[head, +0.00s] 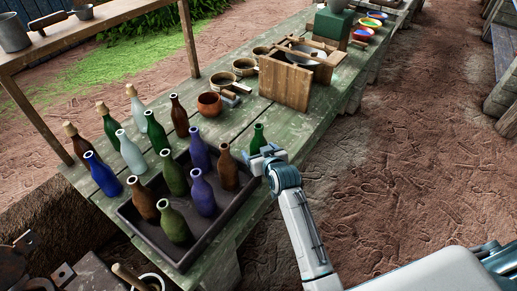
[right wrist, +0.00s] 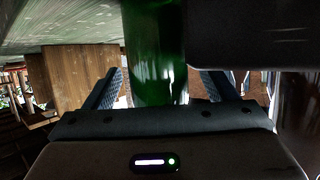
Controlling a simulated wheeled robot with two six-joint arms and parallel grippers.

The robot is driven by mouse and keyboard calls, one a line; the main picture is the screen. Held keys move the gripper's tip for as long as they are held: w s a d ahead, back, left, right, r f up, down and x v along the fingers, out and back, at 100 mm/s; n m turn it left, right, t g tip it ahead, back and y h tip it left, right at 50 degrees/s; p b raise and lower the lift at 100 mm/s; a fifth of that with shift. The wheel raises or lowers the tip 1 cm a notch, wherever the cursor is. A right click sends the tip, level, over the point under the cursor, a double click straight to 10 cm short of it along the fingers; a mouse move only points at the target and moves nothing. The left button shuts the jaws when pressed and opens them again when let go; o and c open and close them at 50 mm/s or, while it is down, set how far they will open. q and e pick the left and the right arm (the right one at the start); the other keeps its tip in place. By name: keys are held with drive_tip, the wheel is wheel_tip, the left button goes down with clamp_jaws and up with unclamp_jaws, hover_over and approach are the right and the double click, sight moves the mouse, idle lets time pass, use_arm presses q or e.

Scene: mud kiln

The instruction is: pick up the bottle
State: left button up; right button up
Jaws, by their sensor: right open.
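A green glass bottle (head: 258,138) stands on the green-painted table, just right of the dark bottle tray, with its lower part hidden behind my right gripper. My right gripper (head: 267,156) is at the bottle's near side, low over the table edge. In the right wrist view the green bottle (right wrist: 155,45) stands between the two open fingers of the right gripper (right wrist: 163,80). A gap shows beside the bottle, at least on the right. My left gripper is not in view.
The dark tray (head: 148,236) holds several brown, green and blue bottles close to the left. A wooden box (head: 285,84), a brown pot (head: 210,104) and small pans stand farther along the table (head: 235,125). Open dirt ground lies to the right.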

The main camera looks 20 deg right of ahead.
sight(257, 148)
drive_tip(key=shift+x, duration=1.5)
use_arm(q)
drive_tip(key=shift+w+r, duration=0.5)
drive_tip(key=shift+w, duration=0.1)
use_arm(e)
drive_tip(key=shift+d+r, duration=0.1)
drive_tip(key=c, duration=1.1)
